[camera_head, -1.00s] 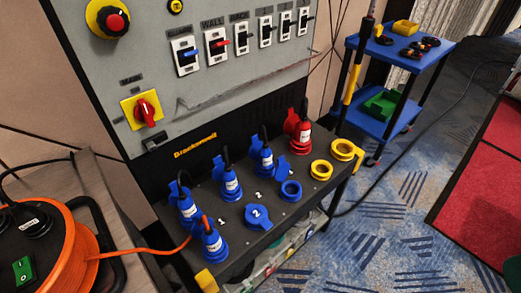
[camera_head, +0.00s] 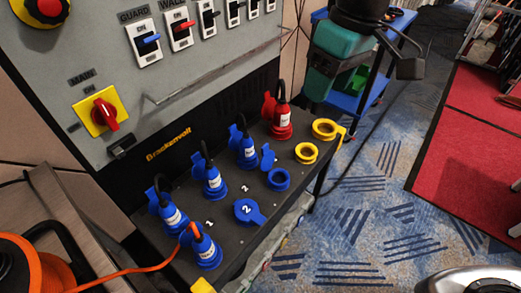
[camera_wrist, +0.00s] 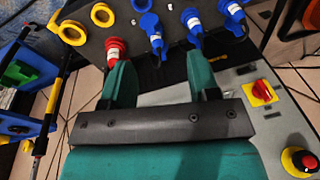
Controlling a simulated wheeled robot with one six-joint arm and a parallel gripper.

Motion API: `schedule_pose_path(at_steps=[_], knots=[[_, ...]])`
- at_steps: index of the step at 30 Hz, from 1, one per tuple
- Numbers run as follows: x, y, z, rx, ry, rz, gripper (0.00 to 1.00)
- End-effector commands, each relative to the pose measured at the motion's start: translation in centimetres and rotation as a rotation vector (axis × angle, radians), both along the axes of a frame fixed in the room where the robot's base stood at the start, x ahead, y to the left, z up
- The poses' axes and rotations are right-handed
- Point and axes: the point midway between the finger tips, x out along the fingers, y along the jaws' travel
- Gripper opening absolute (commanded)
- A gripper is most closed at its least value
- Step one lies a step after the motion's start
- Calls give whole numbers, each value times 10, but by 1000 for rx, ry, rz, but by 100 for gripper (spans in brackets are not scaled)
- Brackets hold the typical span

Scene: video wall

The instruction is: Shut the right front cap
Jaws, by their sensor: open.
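A black socket box holds blue, red and yellow sockets. In its front row, an open blue socket (camera_head: 278,179) has its blue cap (camera_head: 268,157) standing up behind it. To its left, a blue cap marked 2 (camera_head: 249,212) lies flat. To its right are two open yellow sockets (camera_head: 306,153) (camera_head: 325,129). They also show at the top left of the wrist view (camera_wrist: 103,15). My gripper (camera_wrist: 160,78) has its two teal fingers spread with nothing between them, near the red plug (camera_wrist: 115,48). In the head view, it is at the upper right, its fingertips not clearly visible.
Several blue plugs (camera_head: 213,183) with cables and a red plug (camera_head: 281,121) stand in the back row. A grey switch panel (camera_head: 180,85) rises behind the box. An orange cable reel (camera_head: 25,270) is at left. A blue cart (camera_head: 350,102) stands behind my arm.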

Motion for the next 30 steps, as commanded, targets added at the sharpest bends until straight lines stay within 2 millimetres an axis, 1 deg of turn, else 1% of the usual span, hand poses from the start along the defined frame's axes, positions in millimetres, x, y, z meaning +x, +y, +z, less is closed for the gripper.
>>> schedule_pose_path(at_steps=[1, 3, 6, 9, 12, 14, 17, 20, 30], knots=[[26, 18, -23, -32, 2, 30, 55], [55, 38, -44, -73, -3, 62, 55], [87, 64, -72, -118, -8, 98, 55], [106, 83, -94, -149, -12, 121, 55], [116, 94, -107, -166, -14, 134, 55], [118, 98, -112, -171, -14, 138, 55], [120, 99, -121, -175, -13, 139, 55], [120, 98, -136, -175, -12, 139, 55], [119, 97, -213, -175, -11, 138, 55]])
